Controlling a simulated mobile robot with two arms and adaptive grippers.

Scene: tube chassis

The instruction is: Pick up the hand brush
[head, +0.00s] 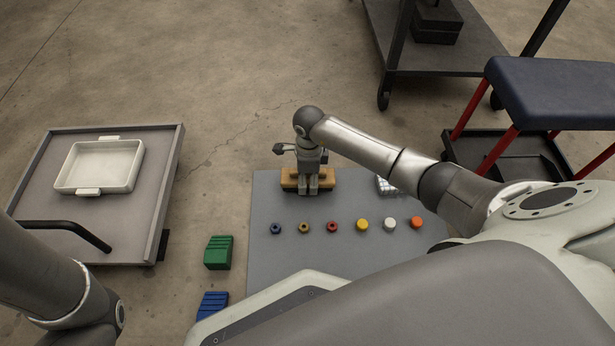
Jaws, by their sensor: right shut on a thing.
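Several coloured round pieces (332,227) stand in a row on the mat. A white gridded item (384,186) is partly behind my right arm. Green (218,252) and blue (212,305) blocks lie left. A cart (160,190) holds a white tray (133,168). A blue-topped stool (550,90) stands right.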

